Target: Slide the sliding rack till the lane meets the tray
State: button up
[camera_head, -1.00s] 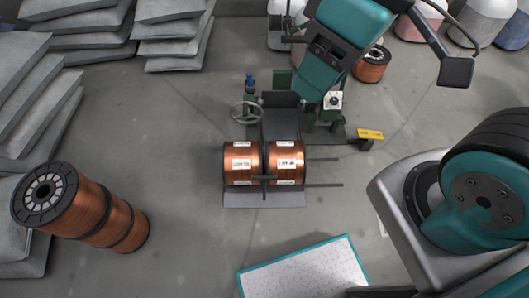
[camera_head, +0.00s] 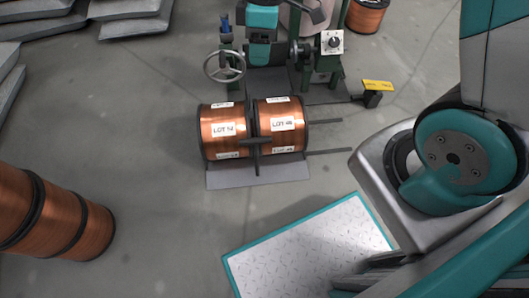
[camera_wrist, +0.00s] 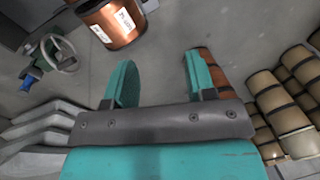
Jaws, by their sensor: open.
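Two copper spools (camera_head: 222,130) labelled with lots lie side by side on the rack assembly, on a grey plate (camera_head: 230,178). A dark upright bar stands in front between them. Two thin dark rods (camera_head: 330,151) stick out to the right. I cannot tell for sure which part is the sliding rack, its lane or the tray. In the wrist view, my gripper (camera_wrist: 158,62) has its two teal fingers apart with nothing between them. One labelled spool (camera_wrist: 115,22) shows beyond the fingers at the upper left, apart from them.
A handwheel (camera_head: 224,66) and a control box with a dial (camera_head: 332,42) stand behind the spools. A yellow tag (camera_head: 377,87) sits on a low stand to the right. A stack of copper spools (camera_head: 62,222) stands at left; grey sacks (camera_head: 45,22) lie beyond. Floor between is clear.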

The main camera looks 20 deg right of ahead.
jog(key=f+b, duration=0.5)
jog(key=f, duration=0.7)
jog(key=d+f+n+b, duration=0.1)
jog(key=f+b, duration=0.4)
jog(key=f, duration=0.7)
jog(key=f+n+h+b, duration=0.1)
jog(key=f+b, duration=0.4)
jog(key=f, duration=0.7)
jog(key=shift+w+d+f+g, duration=0.1)
jog(key=shift+w+d+g, duration=0.05)
jog(key=shift+d+g, duration=0.15)
grip_shut()
